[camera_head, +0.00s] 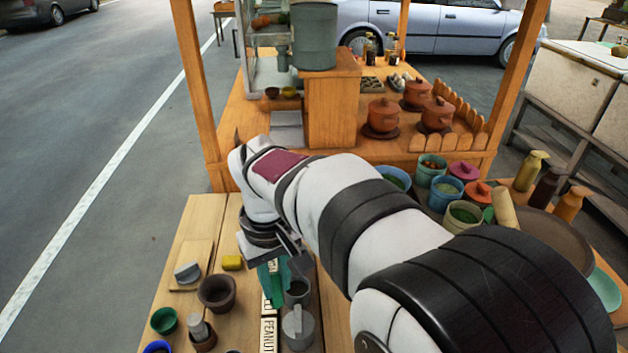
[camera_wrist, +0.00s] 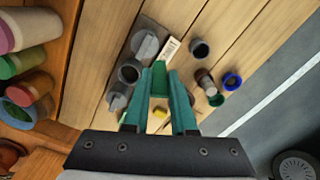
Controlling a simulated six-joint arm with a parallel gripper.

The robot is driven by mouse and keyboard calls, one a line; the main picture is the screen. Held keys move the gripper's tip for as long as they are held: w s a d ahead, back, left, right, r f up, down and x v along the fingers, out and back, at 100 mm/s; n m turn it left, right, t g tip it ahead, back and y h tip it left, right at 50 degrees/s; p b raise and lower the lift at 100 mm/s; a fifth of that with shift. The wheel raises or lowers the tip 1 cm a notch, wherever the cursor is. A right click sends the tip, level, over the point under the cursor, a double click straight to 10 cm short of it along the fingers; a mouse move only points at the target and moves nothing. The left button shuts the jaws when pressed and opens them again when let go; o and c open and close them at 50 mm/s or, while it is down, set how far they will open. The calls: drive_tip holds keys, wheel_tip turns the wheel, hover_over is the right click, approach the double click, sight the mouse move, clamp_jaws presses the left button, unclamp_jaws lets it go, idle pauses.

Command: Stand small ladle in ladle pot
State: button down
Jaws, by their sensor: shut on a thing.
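My gripper (camera_wrist: 160,78) points down over the wooden counter, and its teal fingers also show in the head view (camera_head: 271,282). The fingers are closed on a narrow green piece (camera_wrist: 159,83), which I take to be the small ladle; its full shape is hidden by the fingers. A round grey open pot (camera_head: 297,292), probably the ladle pot, stands upright just right of the fingers in the head view. It shows left of the fingertips in the wrist view (camera_wrist: 130,72). I cannot tell the height of the held piece above the counter.
A lidded grey container (camera_head: 298,328) and a PEANUT label (camera_head: 268,335) are close to the pot. Bare planks (camera_head: 195,225) lie at the counter's far left.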

drive_tip(key=s+a+f+n, duration=0.2)
drive_tip(key=a, duration=0.3)
drive_tip(key=s+a+f+n, duration=0.2)
drive_tip(key=s+a+f, duration=0.1)
drive_tip(key=a, duration=0.2)
drive_tip(key=shift+w+d+f, duration=0.1)
drive_tip(key=shift+f, duration=2.4)
drive_tip(key=shift+w+d+f, duration=0.1)
drive_tip(key=shift+f, duration=2.4)
drive_tip(key=c, duration=0.7)
unclamp_jaws()
drive_tip(key=shift+o, duration=0.2)
drive_tip(key=shift+r, duration=0.1)
wheel_tip(320, 180, up, 16)
drive_tip(key=shift+f, duration=0.2)
